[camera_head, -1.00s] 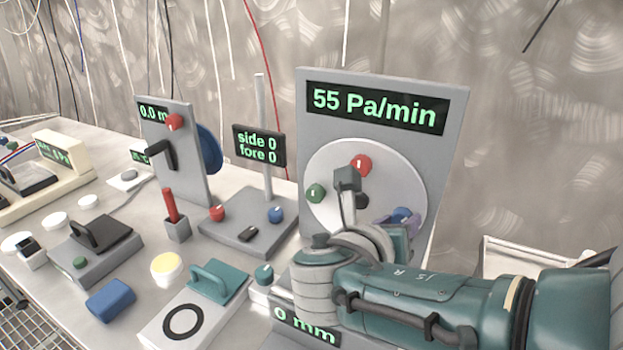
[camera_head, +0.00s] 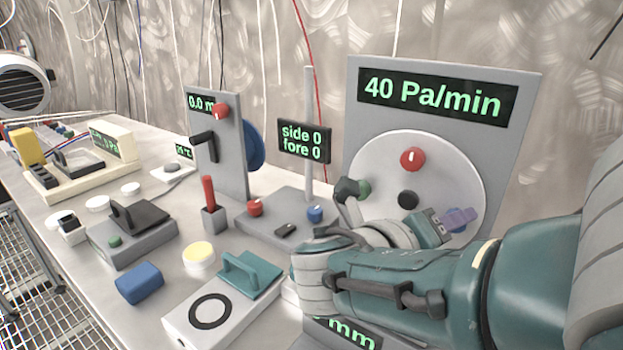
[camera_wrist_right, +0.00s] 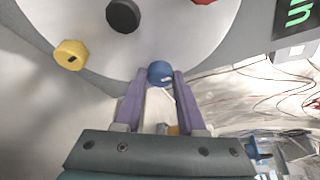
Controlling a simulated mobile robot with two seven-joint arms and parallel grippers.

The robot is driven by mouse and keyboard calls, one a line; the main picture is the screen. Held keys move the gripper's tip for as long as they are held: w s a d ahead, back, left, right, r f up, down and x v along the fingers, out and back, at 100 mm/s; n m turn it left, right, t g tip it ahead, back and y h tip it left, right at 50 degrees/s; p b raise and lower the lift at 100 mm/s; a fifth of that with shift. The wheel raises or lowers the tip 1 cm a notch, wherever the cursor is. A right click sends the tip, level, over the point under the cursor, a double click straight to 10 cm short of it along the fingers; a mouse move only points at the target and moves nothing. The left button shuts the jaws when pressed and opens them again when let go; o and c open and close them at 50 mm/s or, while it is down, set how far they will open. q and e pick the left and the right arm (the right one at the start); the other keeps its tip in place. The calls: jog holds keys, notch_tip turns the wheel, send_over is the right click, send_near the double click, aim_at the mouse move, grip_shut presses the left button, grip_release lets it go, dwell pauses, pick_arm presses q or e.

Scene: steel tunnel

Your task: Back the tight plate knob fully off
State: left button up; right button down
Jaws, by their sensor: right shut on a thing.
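The round plate (camera_head: 380,150) stands upright on a grey panel and carries coloured knobs around a black centre hub (camera_head: 408,199). The red knob (camera_head: 412,159) is at the top. The green knob (camera_head: 364,188) is partly behind my right wrist. The blue knob (camera_head: 455,224) is mostly hidden by my right gripper (camera_head: 462,217). In the right wrist view the purple fingers of my right gripper (camera_wrist_right: 160,88) are closed on the blue knob (camera_wrist_right: 159,72), one on each side. A yellow knob (camera_wrist_right: 70,54) shows there too, clear of the fingers. My left gripper is out of view.
The panel display (camera_head: 437,98) reads 40 Pa/min. A post with a "side 0 fore 0" display (camera_head: 303,140) stands left of the panel. A white block with a teal handle (camera_head: 222,300) lies in front. Other devices crowd the bench leftwards.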

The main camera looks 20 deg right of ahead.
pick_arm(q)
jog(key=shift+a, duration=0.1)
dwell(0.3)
pick_arm(e)
jog(key=c, duration=0.5)
grip_release()
jog(key=shift+r, duration=0.1)
